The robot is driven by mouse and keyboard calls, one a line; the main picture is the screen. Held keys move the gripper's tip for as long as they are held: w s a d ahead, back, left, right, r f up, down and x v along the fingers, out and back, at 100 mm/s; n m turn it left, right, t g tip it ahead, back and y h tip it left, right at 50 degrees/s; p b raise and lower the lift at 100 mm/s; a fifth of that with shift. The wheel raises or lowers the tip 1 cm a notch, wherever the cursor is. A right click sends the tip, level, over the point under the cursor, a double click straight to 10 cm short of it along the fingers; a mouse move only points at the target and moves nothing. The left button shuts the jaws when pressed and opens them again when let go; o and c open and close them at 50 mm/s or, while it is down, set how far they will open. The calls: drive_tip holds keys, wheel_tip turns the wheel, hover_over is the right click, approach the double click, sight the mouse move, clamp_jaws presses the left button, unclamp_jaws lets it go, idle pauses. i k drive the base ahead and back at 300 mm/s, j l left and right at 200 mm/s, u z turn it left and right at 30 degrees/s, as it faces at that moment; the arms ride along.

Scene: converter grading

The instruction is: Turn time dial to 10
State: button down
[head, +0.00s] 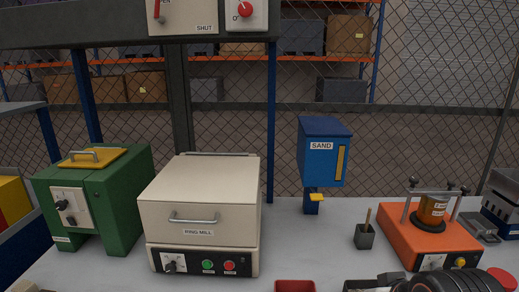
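Several dials are in view, and their markings are too small to read, so I cannot tell which is the time dial. The cream ring mill (200,212) has a dark dial (171,266) on a white plate at the left of its front panel, beside a green and a red button. The orange machine (428,238) at right has a small white plate (432,262) with a dark marking or knob, and a yellow knob beside it. My gripper (368,285) is at the bottom edge, partly cut off, apart from these dials.
An overhead panel (187,16) marked SHUT has a red lever. Bench between mill and cup is clear.

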sight(170, 268)
drive_tip(key=u, duration=1.3)
drive_tip(key=k+j, duration=0.2)
drive_tip(key=k, duration=0.2)
drive_tip(key=k+j+z, duration=0.15)
drive_tip(key=k, duration=0.25)
